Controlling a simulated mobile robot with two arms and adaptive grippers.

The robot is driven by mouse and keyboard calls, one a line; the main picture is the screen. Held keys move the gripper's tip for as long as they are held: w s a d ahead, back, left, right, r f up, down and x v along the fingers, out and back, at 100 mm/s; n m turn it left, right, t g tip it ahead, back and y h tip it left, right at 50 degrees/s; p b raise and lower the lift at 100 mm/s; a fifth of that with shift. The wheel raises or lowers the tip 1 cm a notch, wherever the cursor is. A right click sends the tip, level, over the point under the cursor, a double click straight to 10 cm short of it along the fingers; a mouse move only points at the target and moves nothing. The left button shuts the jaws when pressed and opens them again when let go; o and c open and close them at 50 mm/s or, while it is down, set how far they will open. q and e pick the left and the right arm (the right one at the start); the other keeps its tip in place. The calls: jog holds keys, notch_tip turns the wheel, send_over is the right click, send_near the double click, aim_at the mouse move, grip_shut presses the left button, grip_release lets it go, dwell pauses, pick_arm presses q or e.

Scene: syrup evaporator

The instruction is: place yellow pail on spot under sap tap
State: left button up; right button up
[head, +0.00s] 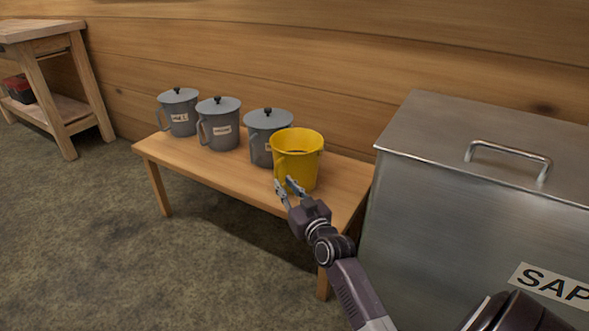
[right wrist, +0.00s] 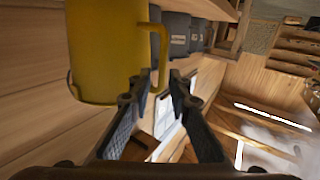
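The yellow pail (head: 305,165) stands upright and open-topped on a low wooden bench, at the right end of a row of lidded grey pails. Its side handle faces left, toward the front. My right gripper (head: 287,187) is at the pail's lower front left, by the handle. In the right wrist view the pail (right wrist: 100,50) fills the upper left, and the fingers (right wrist: 161,83) are spread apart close to the handle. I cannot tell whether they touch it. The sap tap and the spot under it are not in view. My left gripper is not in view.
Several grey lidded pails (head: 222,125) stand left of the yellow pail on the bench (head: 215,178). A large metal tank (head: 450,205) labelled SAP stands close on the right. A wooden stand (head: 62,100) is at the far left. The floor (head: 90,240) in front is clear.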

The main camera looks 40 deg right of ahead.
aim_at(277, 176)
jog(key=w+b, duration=0.1)
jog(key=w, duration=0.2)
jog(key=w+b, duration=0.1)
jog(key=w, duration=0.1)
jog(key=shift+w+d+r+b, duration=0.15)
jog(key=shift+w+d+b, duration=0.15)
jog(key=shift+d+b, duration=0.1)
jog(key=shift+r, duration=0.1)
grip_shut()
